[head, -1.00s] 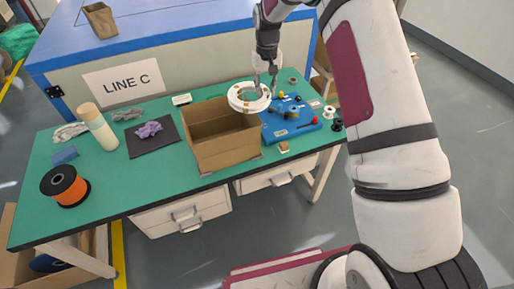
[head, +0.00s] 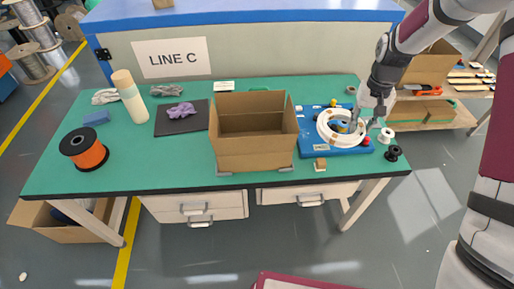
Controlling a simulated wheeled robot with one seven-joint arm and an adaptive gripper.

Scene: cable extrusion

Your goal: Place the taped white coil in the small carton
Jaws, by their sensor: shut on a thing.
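The white coil (head: 325,128), a ring with small brown tape marks, appears in front of the blue board (head: 310,150) on the right of the green table. My gripper (head: 360,126) points down at the coil's right side and is shut on it. How high the coil is above the board is hard to tell. The open brown carton (head: 253,160) stands on the table, left of the coil. Its flaps are up and the part of its inside that shows looks empty.
Black and white spools (head: 393,154) stand right of the board, a small tan block (head: 320,164) in front. An orange spool (head: 84,150), cream cylinder (head: 129,95) and dark mat (head: 180,120) are at left. A carton (head: 432,64) sits on the right shelf.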

